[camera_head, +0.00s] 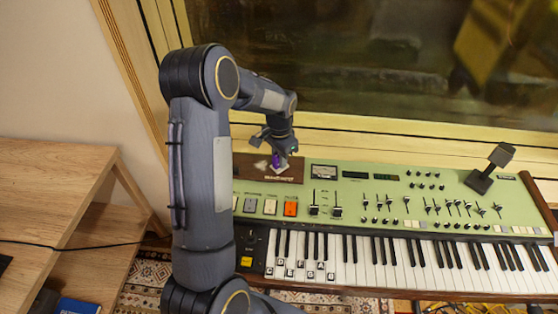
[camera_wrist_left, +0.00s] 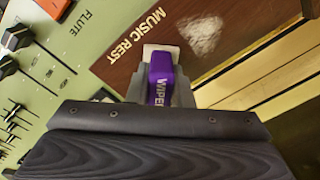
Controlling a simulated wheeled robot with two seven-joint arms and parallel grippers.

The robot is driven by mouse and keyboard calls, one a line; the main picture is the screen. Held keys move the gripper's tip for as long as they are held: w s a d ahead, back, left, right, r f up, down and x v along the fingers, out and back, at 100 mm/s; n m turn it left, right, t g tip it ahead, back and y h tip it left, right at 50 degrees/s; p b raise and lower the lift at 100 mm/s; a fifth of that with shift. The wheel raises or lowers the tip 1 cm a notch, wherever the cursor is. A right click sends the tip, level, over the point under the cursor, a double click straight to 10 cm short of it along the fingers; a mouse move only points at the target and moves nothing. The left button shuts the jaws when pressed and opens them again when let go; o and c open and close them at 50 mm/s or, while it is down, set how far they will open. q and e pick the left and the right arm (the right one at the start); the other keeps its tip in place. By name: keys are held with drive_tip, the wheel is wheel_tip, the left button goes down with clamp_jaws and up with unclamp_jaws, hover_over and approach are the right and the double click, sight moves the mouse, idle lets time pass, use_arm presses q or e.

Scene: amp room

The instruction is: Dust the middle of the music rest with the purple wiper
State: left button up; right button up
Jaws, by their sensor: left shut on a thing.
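The purple wiper (camera_wrist_left: 160,78) is held in my left gripper (camera_head: 277,160), which is shut on it. In the left wrist view its white pad (camera_wrist_left: 160,52) lies over the brown music rest (camera_wrist_left: 185,45); whether it touches the surface I cannot tell. A pale dusty patch (camera_wrist_left: 204,35) shows on the rest beside the wiper, to the right in the left wrist view. In the head view the music rest (camera_head: 245,170) is a brown panel at the keyboard's back left, partly hidden by my left arm. There the wiper (camera_head: 276,161) is small under the gripper. My right gripper is not in view.
The green keyboard (camera_head: 400,190) has many sliders and knobs right of the rest. A window with a wooden sill (camera_head: 400,140) runs behind. A wooden shelf (camera_head: 55,175) stands at the left.

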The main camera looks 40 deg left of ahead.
use_arm(q)
drive_tip(key=shift+w+a+f, duration=0.1)
drive_tip(key=shift+w+a, duration=0.35)
drive_tip(key=shift+w, duration=0.3)
drive_tip(key=shift+w+a, duration=0.4)
drive_tip(key=shift+w, duration=0.3)
drive_tip(key=shift+w+d, duration=0.4)
drive_tip(key=shift+d, duration=0.3)
drive_tip(key=shift+s+d+f+b, duration=0.15)
drive_tip(key=shift+s+d, duration=0.25)
drive_tip(key=shift+s, duration=0.25)
drive_tip(key=shift+s+d+r+b, duration=0.15)
drive_tip(key=shift+s+d, duration=0.25)
drive_tip(key=shift+s, duration=0.25)
drive_tip(key=shift+s+d+b, duration=0.1)
drive_tip(key=shift+s+d, duration=0.2)
drive_tip(key=shift+s, duration=0.3)
drive_tip(key=shift+s+d+b, duration=0.1)
drive_tip(key=shift+s+d, duration=0.25)
drive_tip(key=shift+s, duration=0.3)
drive_tip(key=shift+s+d+b, duration=0.1)
drive_tip(key=shift+s+d, duration=0.2)
drive_tip(key=shift+s, duration=0.3)
wheel_tip(320, 180, up, 6)
drive_tip(key=p, duration=0.4)
drive_tip(key=shift+w, duration=0.1)
drive_tip(key=shift+r+p, duration=1.3)
drive_tip(key=shift+r, duration=0.25)
